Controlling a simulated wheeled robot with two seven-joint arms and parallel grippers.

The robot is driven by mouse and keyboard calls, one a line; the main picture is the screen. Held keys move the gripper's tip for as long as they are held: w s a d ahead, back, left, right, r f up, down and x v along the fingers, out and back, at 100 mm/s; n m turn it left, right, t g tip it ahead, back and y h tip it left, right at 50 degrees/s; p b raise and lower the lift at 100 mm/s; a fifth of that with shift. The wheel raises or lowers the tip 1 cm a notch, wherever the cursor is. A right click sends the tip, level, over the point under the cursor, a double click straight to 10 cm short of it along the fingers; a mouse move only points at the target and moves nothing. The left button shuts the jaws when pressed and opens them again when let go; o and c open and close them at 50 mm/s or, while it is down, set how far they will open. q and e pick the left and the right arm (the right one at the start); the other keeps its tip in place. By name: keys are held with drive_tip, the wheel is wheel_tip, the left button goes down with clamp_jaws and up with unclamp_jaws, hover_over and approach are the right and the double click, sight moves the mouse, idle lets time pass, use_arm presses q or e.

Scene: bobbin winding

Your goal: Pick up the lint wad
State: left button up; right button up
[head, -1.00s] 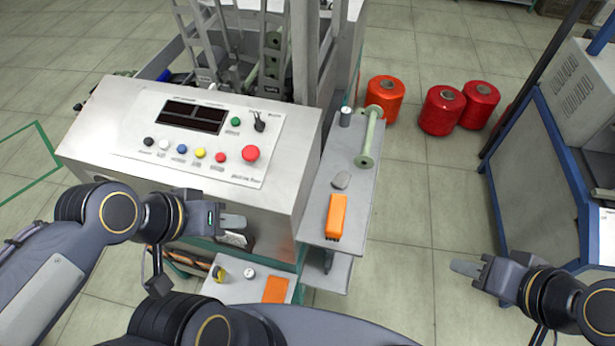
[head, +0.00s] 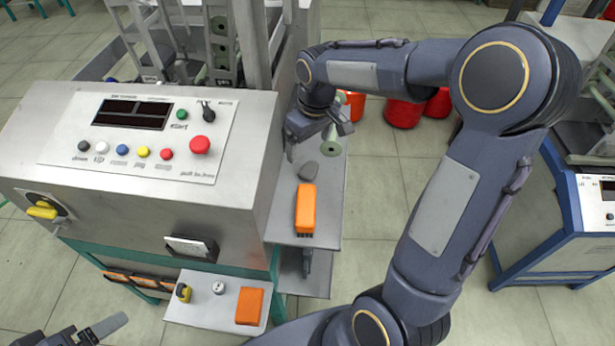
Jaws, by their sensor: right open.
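The lint wad (head: 308,171) is a small grey lump on the grey side shelf (head: 328,205), just behind an orange block-shaped object (head: 306,208). My right gripper (head: 314,142) is open above the shelf, pointing down, a little behind the wad. Its fingers show no contact with the wad.
The control panel box (head: 225,215) stands left of the shelf, with metal uprights behind. A lower shelf (head: 200,309) holds another orange block (head: 249,306) and small parts. Red spools (head: 403,115) stand on the floor behind my right arm. A blue-framed machine (head: 565,215) is at right.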

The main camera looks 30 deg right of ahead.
sight(309, 168)
drive_tip(key=f, duration=0.7)
drive_tip(key=shift+w+d+f, duration=0.1)
drive_tip(key=shift+d+f, duration=0.1)
drive_tip(key=shift+f, duration=0.05)
drive_tip(key=shift+w+f+p, duration=0.1)
drive_tip(key=shift+f+p, duration=0.2)
drive_tip(key=shift+f, duration=0.15)
drive_tip(key=c, duration=1)
